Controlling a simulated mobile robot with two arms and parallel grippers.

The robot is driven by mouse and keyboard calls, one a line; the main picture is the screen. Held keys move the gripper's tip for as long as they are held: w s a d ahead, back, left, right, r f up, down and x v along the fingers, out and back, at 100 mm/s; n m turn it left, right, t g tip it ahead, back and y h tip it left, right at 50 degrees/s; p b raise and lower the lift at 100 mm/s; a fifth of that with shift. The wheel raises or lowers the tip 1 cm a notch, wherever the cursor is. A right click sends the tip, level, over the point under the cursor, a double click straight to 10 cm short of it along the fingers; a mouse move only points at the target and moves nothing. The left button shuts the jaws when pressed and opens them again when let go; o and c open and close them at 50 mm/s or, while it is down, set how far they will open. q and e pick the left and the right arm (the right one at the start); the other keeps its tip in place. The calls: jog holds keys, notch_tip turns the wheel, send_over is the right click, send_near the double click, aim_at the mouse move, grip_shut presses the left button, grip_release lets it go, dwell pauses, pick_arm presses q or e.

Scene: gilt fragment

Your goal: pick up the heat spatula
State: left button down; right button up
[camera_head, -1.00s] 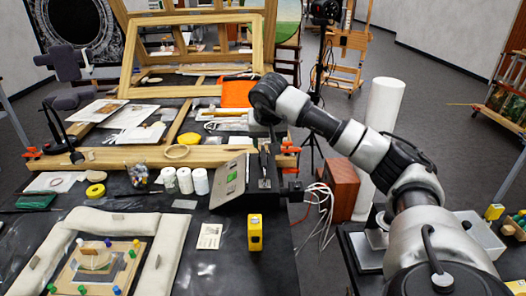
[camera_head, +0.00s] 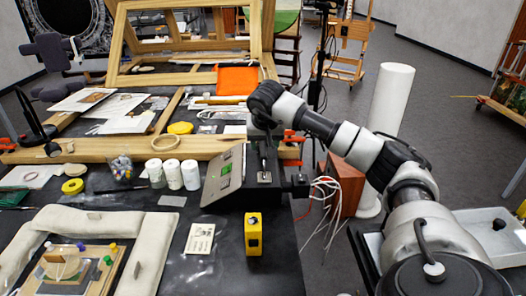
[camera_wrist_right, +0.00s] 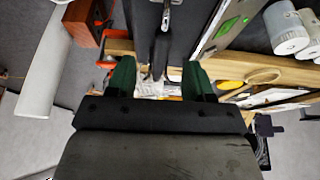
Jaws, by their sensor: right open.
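The heat spatula (camera_head: 263,156) has a dark handle and a metal tip. It lies on the black control box (camera_head: 235,196), whose slanted pale panel has a green display. In the right wrist view the spatula (camera_wrist_right: 161,52) points up the picture, its handle end between the finger lines. My right gripper (camera_wrist_right: 159,76) is open, with a green-padded finger on each side of the handle; I cannot tell whether they touch it. In the head view my right gripper (camera_head: 266,126) is just behind and above the box, its fingertips partly hidden. My left gripper is not in view.
A yellow block-like device (camera_head: 253,234) stands in front of the box. White jars (camera_head: 172,174) stand to its left. A wooden frame bar (camera_head: 110,149) runs behind. White cables (camera_head: 325,190) and a reddish wooden box (camera_head: 346,186) are to the right, past the table edge.

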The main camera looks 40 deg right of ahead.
aim_at(264, 152)
jog(key=shift+x, duration=0.8)
jog(key=shift+w+p+x, duration=0.15)
jog(key=shift+p+x, duration=0.2)
jog(key=shift+x, duration=1.05)
jog(key=shift+w+p+x, duration=0.1)
jog(key=shift+p+x, duration=0.25)
jog(key=shift+x, duration=1)
jog(key=shift+d+r, duration=0.1)
jog(key=shift+r, duration=0.05)
grip_shut()
